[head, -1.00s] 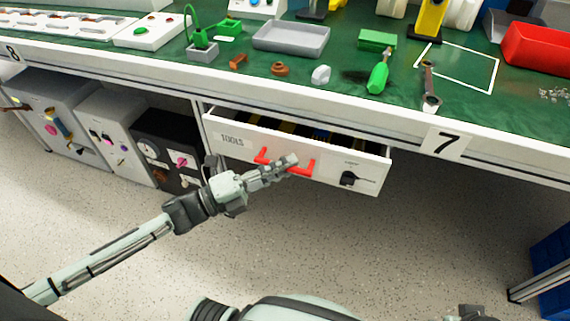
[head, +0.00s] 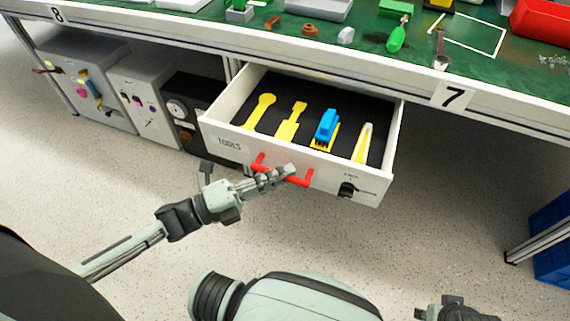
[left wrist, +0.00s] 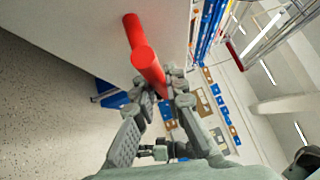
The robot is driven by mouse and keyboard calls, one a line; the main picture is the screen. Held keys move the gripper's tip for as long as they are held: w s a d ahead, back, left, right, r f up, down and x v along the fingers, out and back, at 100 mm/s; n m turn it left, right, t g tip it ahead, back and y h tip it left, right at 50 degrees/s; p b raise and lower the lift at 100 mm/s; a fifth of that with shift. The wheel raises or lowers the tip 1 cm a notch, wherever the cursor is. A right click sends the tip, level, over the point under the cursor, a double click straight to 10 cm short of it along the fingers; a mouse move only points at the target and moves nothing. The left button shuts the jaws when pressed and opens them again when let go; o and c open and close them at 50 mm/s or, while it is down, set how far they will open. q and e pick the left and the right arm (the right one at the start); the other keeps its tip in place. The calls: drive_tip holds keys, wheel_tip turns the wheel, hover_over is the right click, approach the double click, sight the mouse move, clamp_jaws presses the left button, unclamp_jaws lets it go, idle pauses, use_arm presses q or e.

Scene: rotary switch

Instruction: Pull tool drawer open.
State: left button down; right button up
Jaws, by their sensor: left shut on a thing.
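The white tool drawer (head: 228,145), labelled TOOLS, stands pulled well out below the bench top. Its dark inside shows yellow tool shapes (head: 292,122) and a blue-topped item (head: 327,123). A red handle (head: 305,180) is on its front, and a black rotary switch (head: 347,189) is right of it. My left gripper (head: 284,173) is shut on the red handle, which also shows between the fingers in the left wrist view (left wrist: 148,70). My right gripper (head: 455,309) is partly in view at the bottom right, away from the drawer; its fingers are unclear.
The green bench top (head: 370,22) holds a green screwdriver (head: 397,36), a wrench (head: 440,48) and a red bin (head: 540,20). Grey cabinets (head: 85,85) stand under the bench at left. Blue crates (head: 553,245) stand at the right. The floor before the drawer is clear.

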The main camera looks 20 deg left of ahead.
use_arm(q)
drive_tip(key=shift+s, duration=0.15)
drive_tip(key=c, duration=1.6)
unclamp_jaws()
drive_tip(key=shift+o, duration=0.2)
drive_tip(key=v, duration=1.2)
